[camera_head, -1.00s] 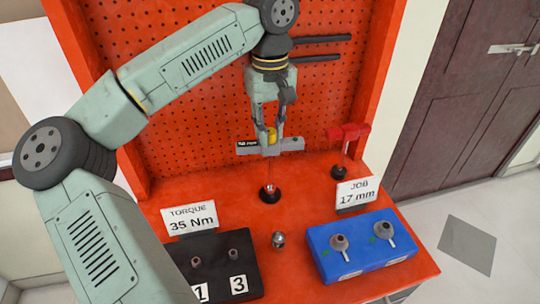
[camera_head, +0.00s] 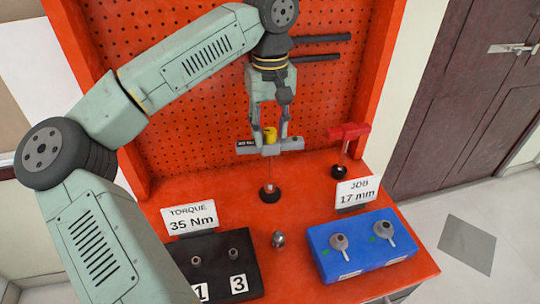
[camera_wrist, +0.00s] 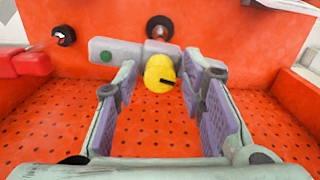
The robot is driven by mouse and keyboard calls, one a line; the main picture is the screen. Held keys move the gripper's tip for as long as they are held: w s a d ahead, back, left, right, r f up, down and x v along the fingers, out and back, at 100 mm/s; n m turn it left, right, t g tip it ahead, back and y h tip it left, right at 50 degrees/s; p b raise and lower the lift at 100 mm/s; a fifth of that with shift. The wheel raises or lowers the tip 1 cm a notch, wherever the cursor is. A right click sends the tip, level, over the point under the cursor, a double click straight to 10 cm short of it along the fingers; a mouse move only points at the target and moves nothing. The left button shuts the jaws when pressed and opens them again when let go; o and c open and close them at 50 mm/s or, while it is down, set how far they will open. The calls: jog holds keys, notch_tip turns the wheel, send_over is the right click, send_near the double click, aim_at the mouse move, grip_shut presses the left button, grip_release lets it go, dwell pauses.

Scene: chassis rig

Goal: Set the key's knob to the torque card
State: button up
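The key is a grey T-handle (camera_head: 292,146) standing upright on a thin shaft in a black round holder (camera_head: 269,194). A small black readout (camera_head: 246,146) at the bar's left end seems to show 30, but is blurred. The torque card (camera_head: 191,221) reads 35 Nm. My gripper (camera_head: 270,136) points down with its fingers on both sides of the knob. In the wrist view a gap shows between my fingers (camera_wrist: 159,84) and the knob.
A red T-handle (camera_head: 349,131) stands to the right in its own holder. A job card (camera_head: 358,191) reads 17 mm. A blue tray (camera_head: 365,262) holds two sockets, and a black numbered block (camera_head: 215,255) stands at front left. A loose metal piece (camera_head: 278,239) lies between them.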

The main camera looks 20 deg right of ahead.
jog(key=n+b, duration=0.1)
jog(key=n, duration=1)
jog(key=shift+b, duration=0.4)
jog(key=c, duration=0.7)
jog(key=shift+c, duration=0.2)
